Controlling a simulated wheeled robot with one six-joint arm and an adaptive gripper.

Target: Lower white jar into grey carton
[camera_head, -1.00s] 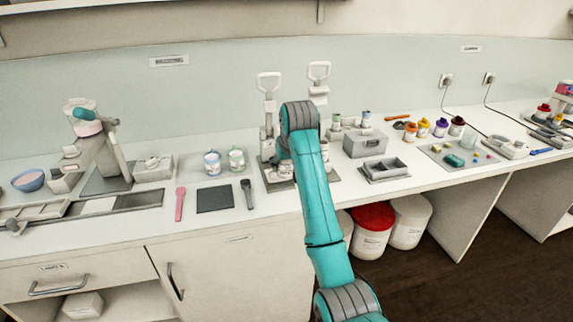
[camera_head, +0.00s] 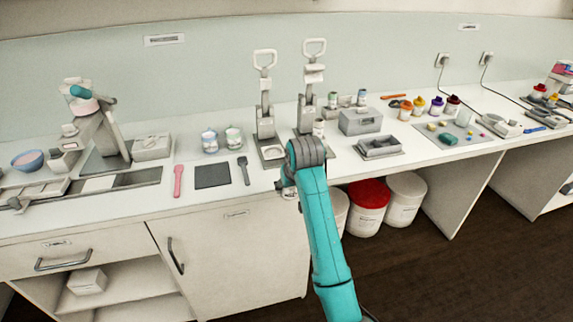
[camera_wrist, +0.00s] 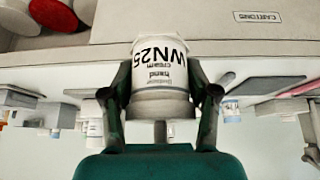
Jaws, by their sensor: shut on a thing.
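A white jar (camera_wrist: 160,62) with dark lettering "WN25" and "hand cream" fills the middle of the wrist view. My gripper (camera_wrist: 161,92) is shut on it, one finger on each side. In the head view my gripper (camera_head: 286,187) is at the bench's front edge, mostly behind my arm, and I cannot make out the jar there. I cannot pick out the grey carton for certain. A closed-looking grey box (camera_head: 361,121) and a low open grey tray (camera_head: 380,147) stand on the bench to the right. A small pale box (camera_head: 86,281) sits on the lower left shelf.
A cabinet front labelled "CARTONS" (camera_wrist: 270,16) is close by in the wrist view. Two hand presses (camera_head: 265,105) stand behind my gripper. A dark mat (camera_head: 213,174), pink spatula (camera_head: 178,181) and two jars (camera_head: 221,140) lie left. A red-lidded bucket (camera_head: 367,208) stands under the bench.

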